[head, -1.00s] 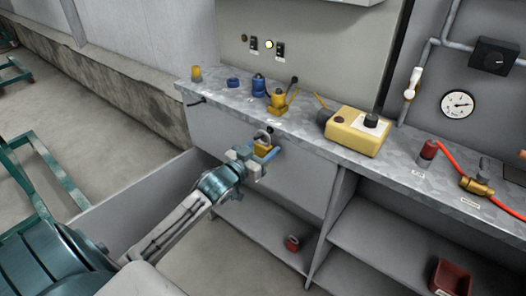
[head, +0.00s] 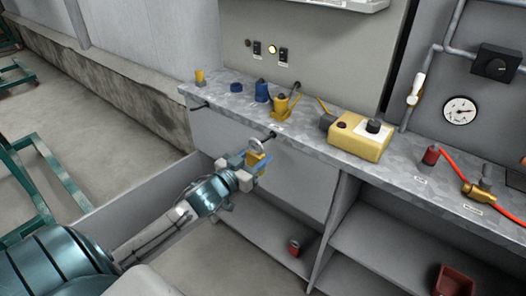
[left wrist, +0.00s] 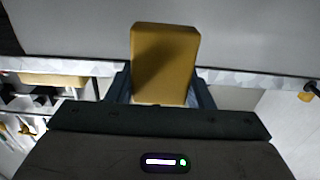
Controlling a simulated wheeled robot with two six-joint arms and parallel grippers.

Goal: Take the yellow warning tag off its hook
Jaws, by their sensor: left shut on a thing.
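The yellow warning tag (head: 254,159) has a grey ring (head: 255,145) at its top. My left gripper (head: 252,170) is shut on the tag in front of the bench. In the left wrist view the tag (left wrist: 163,62) stands as a plain yellow block between the two blue fingers. A dark hook (head: 267,136) sticks out from the bench's front edge, just up and right of the ring. The ring looks apart from the hook, though the gap is small. My right gripper is not in view.
The grey bench (head: 225,100) carries a yellow control box (head: 357,141), blue and yellow fittings, and a red hose (head: 447,166). A second dark hook (head: 199,106) is at the left. Open shelves below hold a red can (head: 294,247) and a red bin (head: 455,280).

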